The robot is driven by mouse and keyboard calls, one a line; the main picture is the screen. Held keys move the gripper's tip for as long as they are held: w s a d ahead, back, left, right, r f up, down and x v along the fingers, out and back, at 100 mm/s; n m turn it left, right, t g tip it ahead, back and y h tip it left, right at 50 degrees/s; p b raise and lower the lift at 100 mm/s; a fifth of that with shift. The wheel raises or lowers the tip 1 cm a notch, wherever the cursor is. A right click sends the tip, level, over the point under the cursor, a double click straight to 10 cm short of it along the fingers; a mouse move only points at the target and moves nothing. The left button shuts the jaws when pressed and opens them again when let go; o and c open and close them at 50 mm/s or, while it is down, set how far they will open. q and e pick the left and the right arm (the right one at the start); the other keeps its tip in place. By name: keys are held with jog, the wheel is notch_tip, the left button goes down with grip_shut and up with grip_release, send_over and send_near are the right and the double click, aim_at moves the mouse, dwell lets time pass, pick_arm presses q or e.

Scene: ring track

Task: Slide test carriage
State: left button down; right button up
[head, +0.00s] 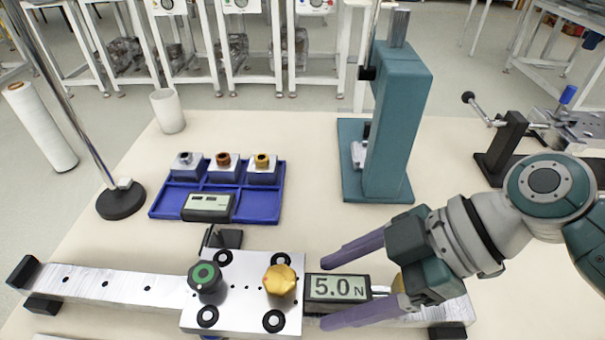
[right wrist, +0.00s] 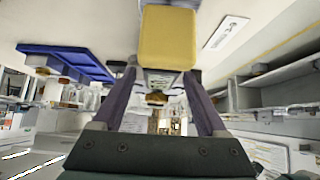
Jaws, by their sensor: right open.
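The carriage (head: 240,318) is a silver plate with a green-and-black knob (head: 205,279) and a gold knob (head: 280,280). It sits across a long metal track (head: 120,287). A gauge (head: 337,287) reading 5.0 N is at the carriage's right side, with a rod at its right end. My right gripper (head: 322,293) is open, its purple fingers apart on either side of the gauge. In the right wrist view a yellow block (right wrist: 168,38) lies at the top, between and beyond the fingertips; I cannot tell whether they touch it. My left gripper is not in view.
A blue tray (head: 162,206) with three metal-topped blocks and a small display stands behind the track. A teal press (head: 398,120) stands at the back, a pole on a black base (head: 120,202) at left, and a black-handled fixture (head: 503,145) at right.

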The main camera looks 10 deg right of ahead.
jog(key=shift+a+f, duration=0.2)
grip_shut()
dwell(0.6)
dwell(0.8)
